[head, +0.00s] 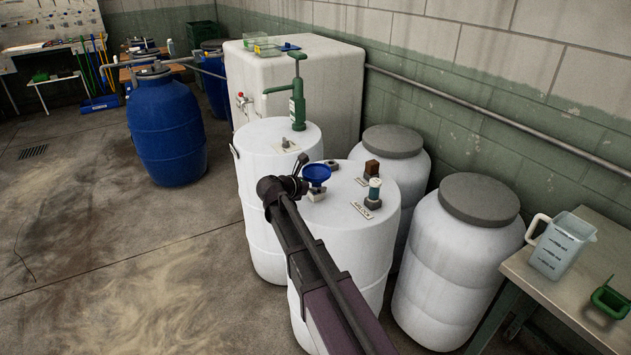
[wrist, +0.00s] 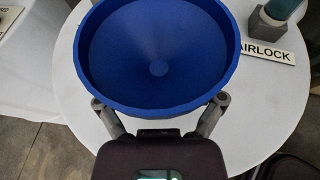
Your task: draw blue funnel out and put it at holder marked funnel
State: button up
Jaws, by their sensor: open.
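The blue funnel (head: 317,173) sits upright on the near white drum (head: 350,245), above a small grey piece. It fills the upper middle of the wrist view (wrist: 158,60), wide mouth up; its spout is hidden. My gripper (wrist: 160,102) is open, with its two fingers apart at the funnel's near side and nothing visibly clamped. In the head view my gripper is just left of the funnel, partly hidden by my arm. No holder label reading funnel is legible; a small grey holder (head: 332,165) stands behind the funnel, and a label (wrist: 8,18) at the wrist view's left edge is unreadable.
A teal-and-white cylinder (head: 374,187) stands in a grey holder near an AIRLOCK label (wrist: 264,50). A brown block (head: 371,168) is behind it. A green hand pump (head: 297,100) rises from the neighbouring drum (head: 262,165). Open floor lies left.

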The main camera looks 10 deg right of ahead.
jog(key=shift+w+d, duration=0.1)
dwell(0.5)
grip_shut()
